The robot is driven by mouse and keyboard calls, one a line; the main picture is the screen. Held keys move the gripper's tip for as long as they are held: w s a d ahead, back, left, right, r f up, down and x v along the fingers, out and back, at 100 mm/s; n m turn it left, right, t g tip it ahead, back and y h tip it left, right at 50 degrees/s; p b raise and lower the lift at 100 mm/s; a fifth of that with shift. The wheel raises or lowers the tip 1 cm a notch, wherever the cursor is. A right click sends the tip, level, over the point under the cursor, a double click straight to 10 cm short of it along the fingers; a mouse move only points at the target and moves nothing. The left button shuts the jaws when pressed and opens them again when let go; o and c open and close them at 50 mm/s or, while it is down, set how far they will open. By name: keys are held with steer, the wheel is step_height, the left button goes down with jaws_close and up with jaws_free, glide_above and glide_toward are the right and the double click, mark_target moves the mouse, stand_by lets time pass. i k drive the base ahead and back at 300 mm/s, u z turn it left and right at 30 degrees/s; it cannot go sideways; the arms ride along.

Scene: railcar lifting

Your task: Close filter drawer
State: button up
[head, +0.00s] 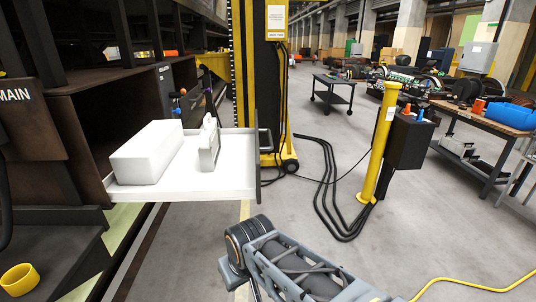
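The filter drawer (178,189) is a white tray pulled far out to the right from a dark brown housing (88,115) under the railcar. A long white block (147,152) lies in it, and a smaller upright white piece (209,144) stands beside the block. The drawer's thin dark front panel (256,158) is seen nearly edge-on, with a dark handle (266,139) on its outer side. My arm shows at the bottom centre, below and right of the drawer and apart from it. No gripper fingers show.
A yellow lifting column (268,75) stands just behind the drawer front. A yellow post (381,145) with a black box (408,142) and black cables (330,190) are to the right. A yellow cup (20,280) is lower left. Floor between is open.

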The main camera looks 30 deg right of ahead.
mark_target(165, 161)
steer(key=k, duration=0.1)
steer(key=z, duration=1.8)
steer(key=i, duration=1.1)
steer(key=u, duration=0.55)
steer(key=k, duration=0.65)
steer(key=u, duration=1.25)
